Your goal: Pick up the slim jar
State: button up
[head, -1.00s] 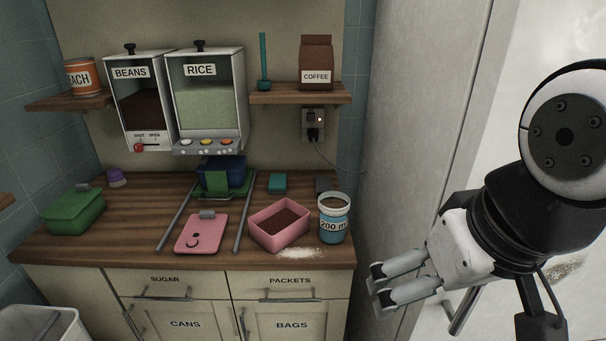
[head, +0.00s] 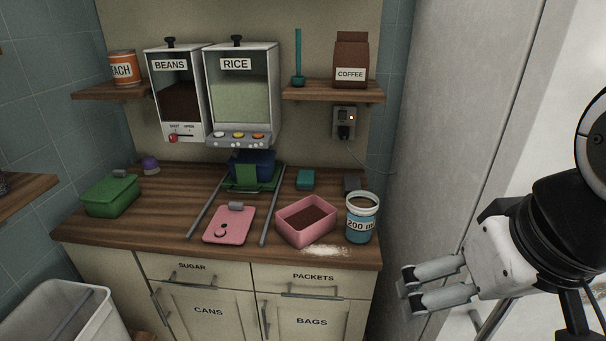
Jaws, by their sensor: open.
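A jar (head: 361,219) with a blue lower part, a white rim and a label starting "200 m" stands upright at the right front of the wooden counter. It is the only jar-like thing I see on the counter; I cannot read the full label. My gripper (head: 407,287) is at the lower right, in front of the counter's right end. It is open and empty, its two fingers pointing left. It is apart from the jar, lower and to the right in the picture.
A pink box (head: 306,222) with brown contents stands just left of the jar, with white powder (head: 325,251) in front. A pink lid (head: 229,224) and a green box (head: 110,195) lie further left. A pale wall panel (head: 440,120) rises right of the counter.

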aim_at(362, 206)
jog(key=j+u, duration=0.75)
jog(key=l, duration=0.1)
